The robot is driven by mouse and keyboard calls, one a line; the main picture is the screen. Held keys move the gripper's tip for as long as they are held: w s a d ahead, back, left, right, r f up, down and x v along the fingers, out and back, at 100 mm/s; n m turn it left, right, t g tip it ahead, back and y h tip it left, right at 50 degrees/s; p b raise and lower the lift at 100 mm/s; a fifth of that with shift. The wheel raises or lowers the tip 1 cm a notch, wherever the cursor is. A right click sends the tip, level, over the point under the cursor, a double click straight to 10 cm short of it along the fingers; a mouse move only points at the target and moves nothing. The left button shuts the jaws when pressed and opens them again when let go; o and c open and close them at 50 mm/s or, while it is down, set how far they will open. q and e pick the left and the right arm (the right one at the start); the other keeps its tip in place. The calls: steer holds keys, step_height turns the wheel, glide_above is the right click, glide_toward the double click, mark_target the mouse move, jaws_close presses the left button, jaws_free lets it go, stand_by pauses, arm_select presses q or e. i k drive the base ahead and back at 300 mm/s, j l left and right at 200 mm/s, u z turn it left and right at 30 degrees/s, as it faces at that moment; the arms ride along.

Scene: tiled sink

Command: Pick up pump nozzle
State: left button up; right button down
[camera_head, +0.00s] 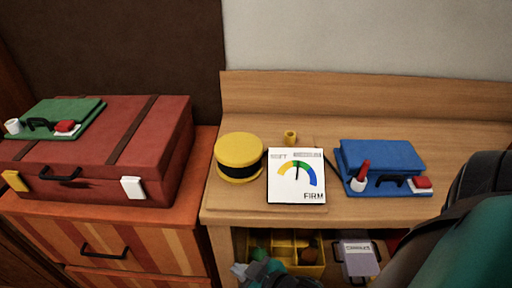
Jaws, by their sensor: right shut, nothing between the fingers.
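A small yellow cylindrical piece (290,137) stands on the wooden desk behind the gauge card; it may be the pump nozzle, but I cannot tell for sure. A round yellow pump-like body (239,148) with a black band sits to its left, and a dark strip shows between it and the card. The white gauge card (296,180), reading FIRM, stands in front of the small piece. My right gripper (243,269) is shut and empty, low at the bottom edge in front of the desk's open shelf, well apart from the small piece. My left gripper is out of view.
A blue case (381,156) with a cup, red pen and dark handle lies on the desk's right. A yellow divided tray (285,241) and a grey labelled box (357,258) are on the shelf below. A red suitcase (110,150) rests on the striped drawers at left.

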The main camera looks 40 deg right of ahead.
mark_target(366, 165)
steer(key=z, duration=2.05)
steer(key=u, duration=0.65)
steer(key=l+u, duration=0.2)
steer(key=u, duration=0.2)
steer(key=l+u, duration=0.2)
steer(key=u, duration=0.2)
steer(key=k+l+u, duration=0.1)
steer(key=u, duration=0.25)
steer(key=k+l+u, duration=0.25)
steer(key=l, duration=0.2)
steer(key=k+l+u, duration=0.25)
steer(key=l, duration=0.2)
steer(key=i+l, duration=0.1)
steer(key=l, duration=0.15)
steer(key=i+l, duration=0.1)
steer(key=l+u, duration=0.05)
steer(key=l, duration=0.05)
